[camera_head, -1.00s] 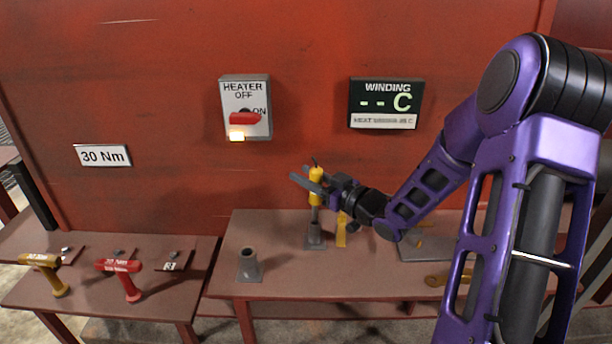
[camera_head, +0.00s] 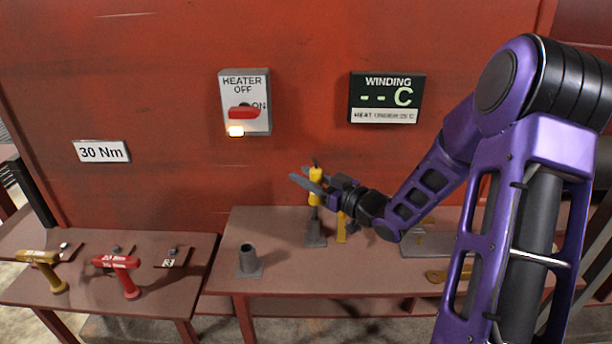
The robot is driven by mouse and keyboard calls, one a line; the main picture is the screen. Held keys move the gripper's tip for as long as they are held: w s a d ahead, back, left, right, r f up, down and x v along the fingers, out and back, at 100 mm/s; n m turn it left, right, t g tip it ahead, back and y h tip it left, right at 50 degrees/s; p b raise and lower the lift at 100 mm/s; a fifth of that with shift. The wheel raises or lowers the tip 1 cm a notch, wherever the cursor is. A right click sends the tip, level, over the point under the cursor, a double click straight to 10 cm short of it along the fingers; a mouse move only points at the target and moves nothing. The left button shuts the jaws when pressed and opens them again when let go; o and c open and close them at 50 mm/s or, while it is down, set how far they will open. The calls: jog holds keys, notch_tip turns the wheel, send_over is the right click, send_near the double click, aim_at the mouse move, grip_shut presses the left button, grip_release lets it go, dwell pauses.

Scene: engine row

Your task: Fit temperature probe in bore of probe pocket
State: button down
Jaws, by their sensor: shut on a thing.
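The temperature probe has a yellow grip (camera_head: 315,190) and a grey lower part, and stands upright. My gripper (camera_head: 306,179) is shut on the yellow grip, with its fingers pointing left. Directly below the probe is a grey stand with a square foot (camera_head: 315,240) on the brown bench. The probe's lower end meets the top of this stand in the picture; I cannot tell whether it is inside it or just above. A second grey socket (camera_head: 249,258) with a dark open bore stands to the left, empty. I cannot tell which of the two is the probe pocket.
A yellow upright piece (camera_head: 341,228) stands close right of the probe. A grey plate (camera_head: 428,245) and a brass-coloured tool (camera_head: 438,277) lie further right. The bench (camera_head: 290,278) is clear in front. A heater switch (camera_head: 245,103) and winding display (camera_head: 386,99) are on the red wall behind.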

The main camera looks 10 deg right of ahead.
jog(key=shift+f+b, duration=0.3)
jog(key=shift+f, duration=0.35)
jog(key=shift+c, duration=2.2)
grip_release()
jog(key=p+v, duration=0.1)
jog(key=v, duration=1.6)
jog(key=shift+s, duration=0.15)
jog(key=shift+d, duration=0.1)
